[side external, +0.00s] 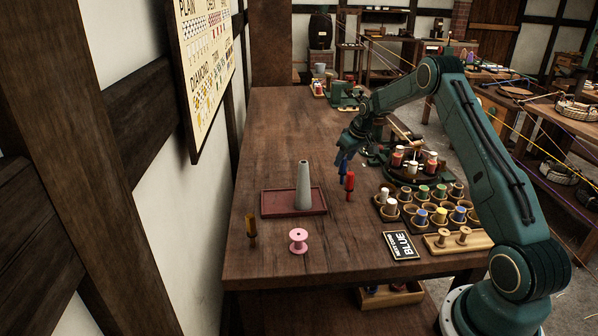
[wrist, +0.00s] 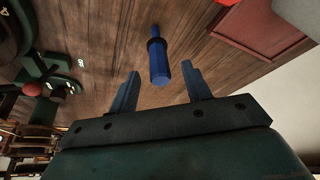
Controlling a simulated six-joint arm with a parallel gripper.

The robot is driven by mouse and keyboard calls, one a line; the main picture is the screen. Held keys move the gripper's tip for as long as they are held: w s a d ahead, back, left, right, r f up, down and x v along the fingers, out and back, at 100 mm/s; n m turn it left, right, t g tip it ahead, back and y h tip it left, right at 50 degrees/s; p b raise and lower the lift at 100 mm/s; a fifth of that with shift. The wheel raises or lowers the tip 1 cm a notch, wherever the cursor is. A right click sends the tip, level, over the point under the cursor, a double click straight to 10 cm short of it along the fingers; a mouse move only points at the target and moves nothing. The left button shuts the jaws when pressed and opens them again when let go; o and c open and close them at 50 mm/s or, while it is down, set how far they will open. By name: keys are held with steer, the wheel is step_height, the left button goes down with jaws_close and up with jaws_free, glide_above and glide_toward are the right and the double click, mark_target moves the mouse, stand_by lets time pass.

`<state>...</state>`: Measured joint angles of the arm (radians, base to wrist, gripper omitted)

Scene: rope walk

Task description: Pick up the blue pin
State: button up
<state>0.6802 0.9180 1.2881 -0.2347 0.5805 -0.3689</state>
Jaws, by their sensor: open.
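The blue pin (wrist: 159,62) shows in the wrist view with a dark band around its middle. It lies in the gap between the fingertips of my gripper (wrist: 160,70), with bare space on both sides of it. Neither finger appears to touch it. My gripper is open and points down. In the side view the blue pin (side external: 342,168) is small, just under my gripper (side external: 344,152), and partly hidden by it. I cannot tell the exact height between the fingers and the pin.
A red pin (side external: 350,185) stands close by. A grey cone (side external: 303,188) stands on a red tray (side external: 275,203) to the left. A brown pin (side external: 251,230) and pink spool (side external: 298,240) are nearer.

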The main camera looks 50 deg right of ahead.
mark_target(342, 165)
steer(key=shift+x, duration=2)
steer(key=shift+s, duration=0.1)
steer(key=c, duration=1)
steer(key=shift+r, duration=0.15)
steer(key=shift+c, duration=0.2)
step_height(342, 165, up, 20)
